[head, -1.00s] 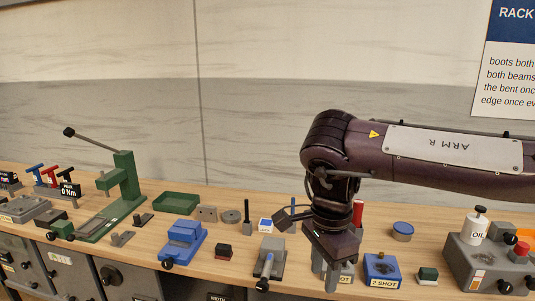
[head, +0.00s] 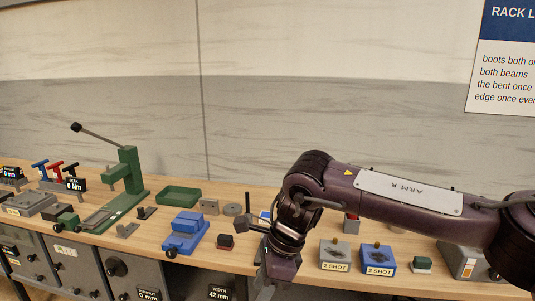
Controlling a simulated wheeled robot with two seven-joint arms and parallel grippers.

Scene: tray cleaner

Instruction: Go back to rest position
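My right arm comes in from the right in the head view. Its gripper (head: 280,268) hangs low at the front edge of the bench, in front of the grey block seen in part behind it. The fingers are too dark and too foreshortened to tell whether they are open or shut, or whether anything is between them. My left gripper is not in the picture.
The wooden bench (head: 412,281) holds a green lever press (head: 128,180), a green tray (head: 178,195), a blue vise (head: 185,234), a grey "2 SHOT" block (head: 340,253) and a blue one (head: 378,258). A wall (head: 330,110) stands behind.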

